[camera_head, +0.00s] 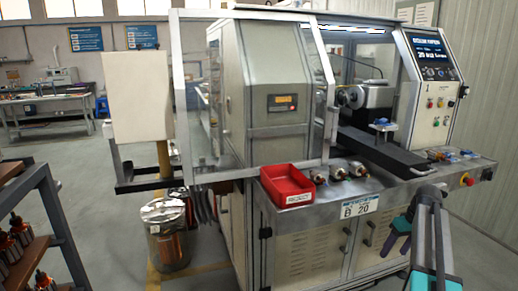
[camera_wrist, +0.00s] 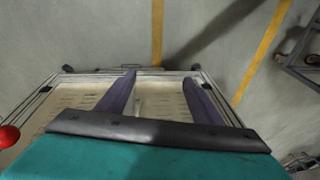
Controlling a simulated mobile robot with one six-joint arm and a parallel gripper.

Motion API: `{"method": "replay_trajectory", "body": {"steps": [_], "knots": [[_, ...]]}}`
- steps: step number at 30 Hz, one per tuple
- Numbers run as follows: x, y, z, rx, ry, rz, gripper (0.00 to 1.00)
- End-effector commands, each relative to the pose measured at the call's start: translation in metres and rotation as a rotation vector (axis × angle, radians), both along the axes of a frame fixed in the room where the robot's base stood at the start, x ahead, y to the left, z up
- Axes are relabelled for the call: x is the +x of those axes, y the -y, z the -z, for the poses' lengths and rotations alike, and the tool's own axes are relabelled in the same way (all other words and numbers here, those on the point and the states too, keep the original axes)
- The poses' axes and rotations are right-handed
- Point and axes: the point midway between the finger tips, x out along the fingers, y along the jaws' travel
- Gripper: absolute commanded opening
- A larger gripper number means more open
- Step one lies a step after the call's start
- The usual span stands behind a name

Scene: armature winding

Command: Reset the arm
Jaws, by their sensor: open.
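My gripper (camera_head: 389,238) shows at the lower right of the head view, in front of the winding machine's cabinet (camera_head: 310,245). My grey arm link rises beside it. In the wrist view the two purple fingers of my gripper (camera_wrist: 160,77) are spread apart, with nothing between them. Behind them are pale panels with slots (camera_wrist: 75,100) and the grey floor. The gripper holds nothing and appears apart from the machine.
A red bin (camera_head: 287,186) and several small wound parts (camera_head: 338,173) sit on the machine's front ledge. A red stop button (camera_head: 468,180) is at its right end. A dark shelf rack (camera_head: 55,215) stands at the left. Open floor (camera_head: 110,255) lies between rack and machine.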

Motion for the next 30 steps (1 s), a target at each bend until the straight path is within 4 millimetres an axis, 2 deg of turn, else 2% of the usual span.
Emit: {"method": "replay_trajectory", "body": {"steps": [1,3,14,23,30], "knots": [[-0.002,-0.015,0.018,0.007,-0.017,0.002,0.60],[-0.004,-0.030,0.041,0.014,-0.040,0.008,0.60],[-0.028,-0.114,0.149,0.038,-0.156,0.035,0.60],[-0.067,-0.181,0.228,0.039,-0.255,0.055,0.60],[-0.110,-0.231,0.283,0.028,-0.334,0.068,0.60]]}}
